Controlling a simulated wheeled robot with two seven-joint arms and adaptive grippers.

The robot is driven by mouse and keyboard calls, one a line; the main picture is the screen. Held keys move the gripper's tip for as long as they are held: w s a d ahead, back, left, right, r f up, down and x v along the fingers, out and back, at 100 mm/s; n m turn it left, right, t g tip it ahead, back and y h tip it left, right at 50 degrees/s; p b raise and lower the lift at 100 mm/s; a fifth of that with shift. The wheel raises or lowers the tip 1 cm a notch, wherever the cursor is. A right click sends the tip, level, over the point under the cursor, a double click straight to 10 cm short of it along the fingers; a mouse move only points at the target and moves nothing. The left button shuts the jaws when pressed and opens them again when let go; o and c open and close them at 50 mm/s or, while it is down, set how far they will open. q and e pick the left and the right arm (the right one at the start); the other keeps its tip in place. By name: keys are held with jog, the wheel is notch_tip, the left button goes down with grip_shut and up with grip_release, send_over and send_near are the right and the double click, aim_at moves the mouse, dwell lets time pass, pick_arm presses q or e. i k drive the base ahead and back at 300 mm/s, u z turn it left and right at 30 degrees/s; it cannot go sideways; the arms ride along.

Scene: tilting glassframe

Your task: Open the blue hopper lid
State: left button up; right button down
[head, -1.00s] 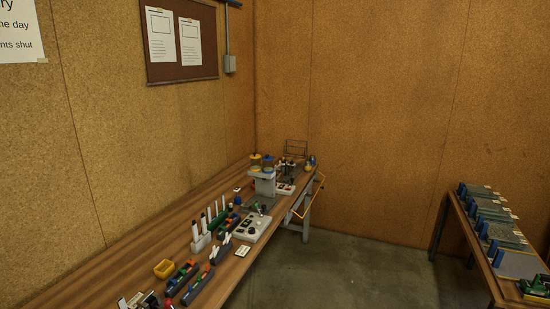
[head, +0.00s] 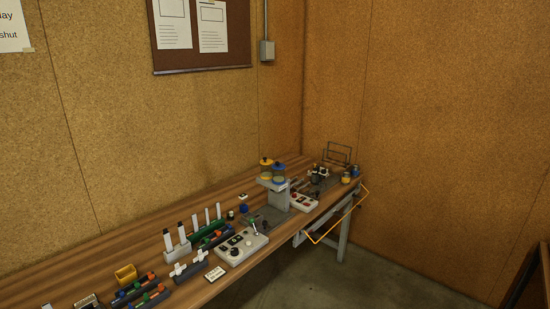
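The blue hopper (head: 279,178) stands on a light grey stand (head: 277,194) towards the far end of the wooden bench. Its blue lid (head: 279,168) sits on top, with a small dark knob, and appears shut. A similar hopper with a yellow lid (head: 266,162) stands just left of and behind it. Neither of my grippers shows in the head view.
The wooden bench (head: 215,208) runs along the left wall.

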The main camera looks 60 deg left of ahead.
aim_at(277, 166)
jog(key=u, duration=0.45)
jog(key=i, duration=1.5)
jog(key=u, duration=1.9)
jog(key=i, duration=0.95)
jog(key=u, duration=1)
